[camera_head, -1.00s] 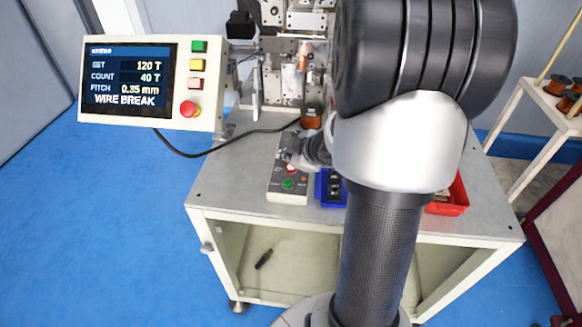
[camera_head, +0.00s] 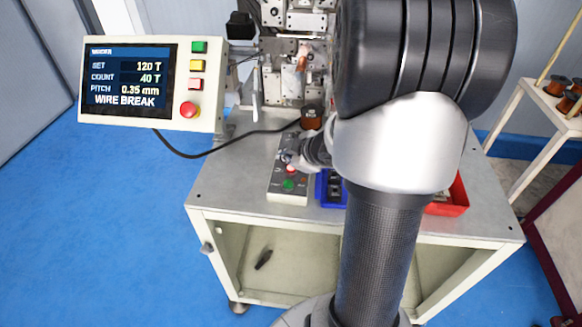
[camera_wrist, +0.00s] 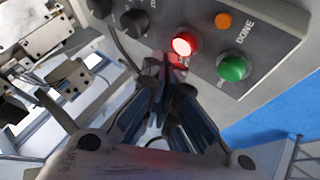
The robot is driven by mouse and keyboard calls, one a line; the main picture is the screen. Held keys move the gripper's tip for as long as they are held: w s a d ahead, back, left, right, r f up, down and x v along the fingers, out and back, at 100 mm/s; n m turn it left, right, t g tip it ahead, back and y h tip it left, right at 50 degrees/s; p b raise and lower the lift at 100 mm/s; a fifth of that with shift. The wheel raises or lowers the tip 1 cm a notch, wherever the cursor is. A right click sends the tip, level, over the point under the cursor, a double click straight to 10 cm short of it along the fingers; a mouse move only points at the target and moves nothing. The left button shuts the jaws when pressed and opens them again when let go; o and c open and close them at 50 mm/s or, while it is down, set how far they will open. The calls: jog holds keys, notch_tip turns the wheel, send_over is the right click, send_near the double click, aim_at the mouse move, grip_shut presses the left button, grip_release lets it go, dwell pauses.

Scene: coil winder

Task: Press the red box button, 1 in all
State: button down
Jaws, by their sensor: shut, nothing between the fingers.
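The red box button (camera_wrist: 185,44) is on a grey control box (camera_wrist: 275,28). In the wrist view it looks bright, as if lit. A green button (camera_wrist: 232,67) and a small orange lamp (camera_wrist: 223,20) by the word DONE sit beside it. In the head view the box (camera_head: 286,197) lies on the bench top, with the red button (camera_head: 290,169) above the green one. My gripper (camera_wrist: 173,66) is shut and empty, its fingertips right at the near edge of the red button. I cannot tell whether they touch it.
A blue tray (camera_head: 321,188) and a red bin (camera_head: 460,196) stand right of the box. The winder's panel (camera_head: 150,82) at the left reads WIRE BREAK and has its own red button (camera_head: 189,109). Black knobs (camera_wrist: 133,22) are near my fingers.

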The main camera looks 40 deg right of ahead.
aim_at(288, 170)
jog(key=shift+f, duration=0.4)
jog(key=shift+f+b, duration=0.45)
jog(key=shift+b, duration=0.1)
dwell(0.4)
jog(key=shift+r, duration=0.1)
jog(key=shift+r+p, duration=0.75)
jog(key=shift+p, duration=0.25)
jog(key=shift+r, duration=0.1)
notch_tip(288, 170, up, 5)
jog(key=p, duration=0.5)
dwell(0.4)
